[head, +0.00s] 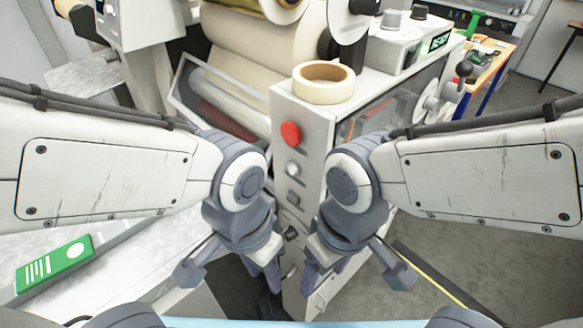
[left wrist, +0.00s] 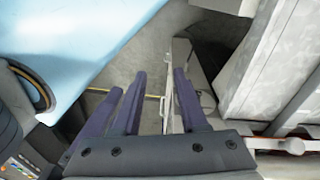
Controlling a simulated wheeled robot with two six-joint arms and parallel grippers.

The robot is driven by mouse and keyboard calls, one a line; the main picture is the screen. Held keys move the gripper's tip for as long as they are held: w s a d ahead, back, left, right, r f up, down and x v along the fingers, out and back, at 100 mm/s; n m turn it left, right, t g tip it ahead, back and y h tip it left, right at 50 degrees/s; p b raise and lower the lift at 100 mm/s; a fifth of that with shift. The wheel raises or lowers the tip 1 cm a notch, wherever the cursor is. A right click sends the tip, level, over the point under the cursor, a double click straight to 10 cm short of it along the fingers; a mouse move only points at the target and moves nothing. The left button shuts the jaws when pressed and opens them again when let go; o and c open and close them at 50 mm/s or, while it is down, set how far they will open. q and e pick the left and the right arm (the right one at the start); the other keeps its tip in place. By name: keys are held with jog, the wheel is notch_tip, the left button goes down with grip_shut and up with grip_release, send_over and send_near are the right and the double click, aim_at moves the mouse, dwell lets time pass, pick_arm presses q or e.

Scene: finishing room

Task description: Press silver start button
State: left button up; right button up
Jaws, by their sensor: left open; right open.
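The silver start button (head: 293,169) is a small round knob on the front panel of the white machine (head: 312,130). It sits below a larger red button (head: 291,134). My left gripper (head: 266,280) hangs low in front of the machine, left of and below the silver button, pointing down. In the left wrist view its dark fingers (left wrist: 158,105) are spread with nothing between them. My right gripper (head: 311,275) hangs close beside it, lower right of the button. Both grippers are apart from the button.
A roll of cream tape (head: 323,83) lies on top of the machine. A green box (head: 55,264) rests on a white surface at the left. Grey floor (head: 480,200) is free at the right.

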pick_arm(q)
grip_shut()
dwell(0.8)
dwell(0.6)
